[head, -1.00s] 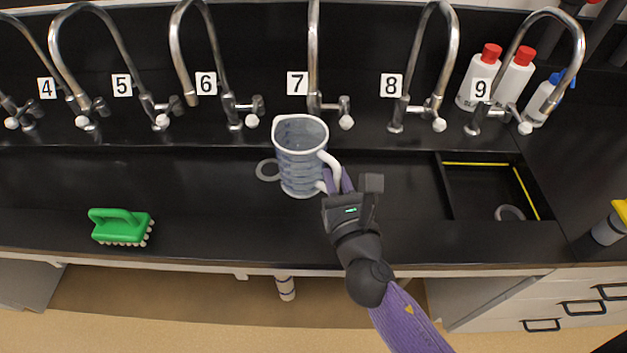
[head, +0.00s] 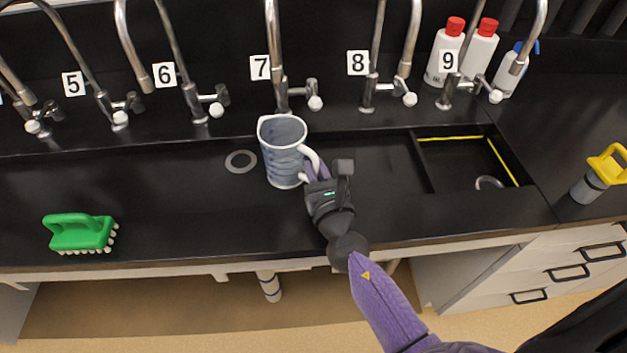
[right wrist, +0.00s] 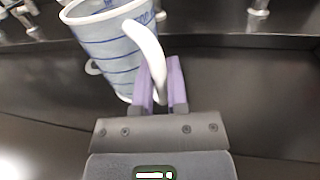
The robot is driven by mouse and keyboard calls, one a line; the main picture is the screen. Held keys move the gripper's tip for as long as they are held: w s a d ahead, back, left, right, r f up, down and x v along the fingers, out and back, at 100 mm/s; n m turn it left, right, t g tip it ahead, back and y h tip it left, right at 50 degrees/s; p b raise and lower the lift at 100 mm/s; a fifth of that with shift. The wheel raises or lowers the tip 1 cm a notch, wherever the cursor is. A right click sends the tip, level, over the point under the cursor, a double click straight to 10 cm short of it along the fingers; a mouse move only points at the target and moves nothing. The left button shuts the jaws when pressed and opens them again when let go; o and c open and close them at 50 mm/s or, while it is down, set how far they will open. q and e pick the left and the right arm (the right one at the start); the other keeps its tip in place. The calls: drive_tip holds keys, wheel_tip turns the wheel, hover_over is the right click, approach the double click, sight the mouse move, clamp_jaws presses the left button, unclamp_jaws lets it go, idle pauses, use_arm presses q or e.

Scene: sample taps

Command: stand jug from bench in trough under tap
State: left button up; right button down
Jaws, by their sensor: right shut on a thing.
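A translucent measuring jug (head: 283,158) with a white rim and white handle is upright in front of tap 7 (head: 275,60). My right gripper (head: 314,174) is shut on the jug's handle. The right wrist view shows the handle between the two purple fingers (right wrist: 160,88) and the jug (right wrist: 112,45) with blue lines at upper left. The long black trough (head: 370,165) runs below the numbered taps. The jug is over it; I cannot tell if its base touches the floor. My left gripper is not in view.
A green brush (head: 80,233) lies at the left. A round drain (head: 240,161) shows left of the jug. A yellow-edged recess (head: 455,180) lies right. Red-capped bottles (head: 445,52) stand behind it, and a yellow-topped item (head: 600,175) stands far right.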

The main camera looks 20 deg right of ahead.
drive_tip(key=shift+r+p, duration=0.1)
drive_tip(key=shift+p, duration=0.2)
drive_tip(key=c, duration=0.6)
unclamp_jaws()
drive_tip(key=shift+c, duration=0.2)
drive_tip(key=s, duration=0.7)
drive_tip(key=s+a+b, duration=0.1)
drive_tip(key=s, duration=0.2)
drive_tip(key=shift+s, duration=1)
